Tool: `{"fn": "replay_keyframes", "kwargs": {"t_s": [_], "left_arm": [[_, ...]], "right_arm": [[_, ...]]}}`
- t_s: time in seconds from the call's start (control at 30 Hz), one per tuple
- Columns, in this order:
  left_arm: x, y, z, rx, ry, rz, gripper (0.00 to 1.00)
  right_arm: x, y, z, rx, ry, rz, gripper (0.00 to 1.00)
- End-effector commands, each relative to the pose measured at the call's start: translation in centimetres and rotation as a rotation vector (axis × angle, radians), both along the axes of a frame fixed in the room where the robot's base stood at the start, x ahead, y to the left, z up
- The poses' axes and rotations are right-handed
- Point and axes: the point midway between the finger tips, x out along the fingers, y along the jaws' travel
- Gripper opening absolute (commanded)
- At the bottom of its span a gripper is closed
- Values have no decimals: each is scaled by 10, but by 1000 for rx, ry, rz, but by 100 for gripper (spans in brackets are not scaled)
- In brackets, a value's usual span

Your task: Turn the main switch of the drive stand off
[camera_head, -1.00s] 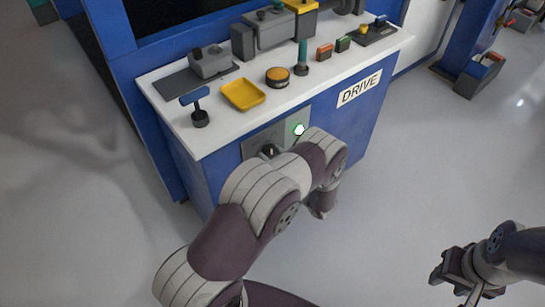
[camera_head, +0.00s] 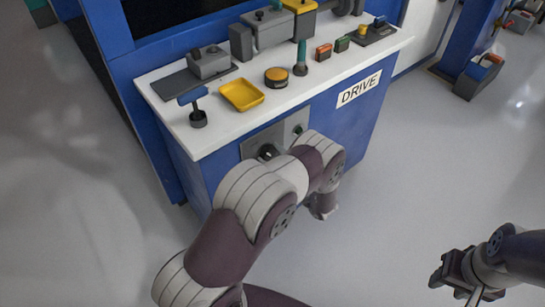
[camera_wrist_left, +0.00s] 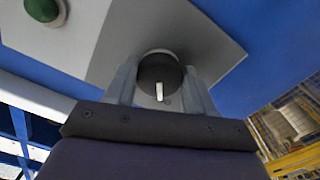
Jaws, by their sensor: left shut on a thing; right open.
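The main switch is a round black knob (camera_head: 267,152) on a grey plate (camera_head: 252,145) on the front of the blue drive stand (camera_head: 350,125). In the left wrist view the knob (camera_wrist_left: 158,70) has a white mark pointing down the picture. My left gripper (camera_wrist_left: 159,86) is shut on it, one finger on each side. In the head view my left arm hides most of this gripper. The lamp (camera_head: 298,130) beside the knob is dark green and unlit; it also shows in the left wrist view (camera_wrist_left: 45,10). My right gripper (camera_head: 454,284) is open and empty above the floor.
The white top of the stand holds a blue-handled lever (camera_head: 196,105), a yellow tray (camera_head: 242,95), an orange button (camera_head: 277,77) and grey blocks. A DRIVE label (camera_head: 359,89) is on the front.

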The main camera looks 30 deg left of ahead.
Motion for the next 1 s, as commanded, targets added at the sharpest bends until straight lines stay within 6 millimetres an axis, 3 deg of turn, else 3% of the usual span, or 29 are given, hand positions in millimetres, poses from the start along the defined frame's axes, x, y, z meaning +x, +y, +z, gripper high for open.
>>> {"fn": "replay_keyframes", "kwargs": {"t_s": [0.4, 0.43, 0.5, 0.83, 1.0], "left_arm": [[0, 0, -1, -4, -6, -1, 23], [0, 0, -1, -4, -6, -1, 57], [0, 0, -1, -4, -6, -1, 80], [-1, -2, 0, -4, -6, 0, 80], [-10, -27, 1, -3, -5, -6, 80]], "right_arm": [[0, 0, 0, 0, 0, 0, 43], [0, 0, 0, 0, 0, 0, 43], [0, 0, 0, 0, 0, 0, 43], [0, 0, 0, 0, 0, 0, 43], [0, 0, 4, 0, 0, 0, 43]]}}
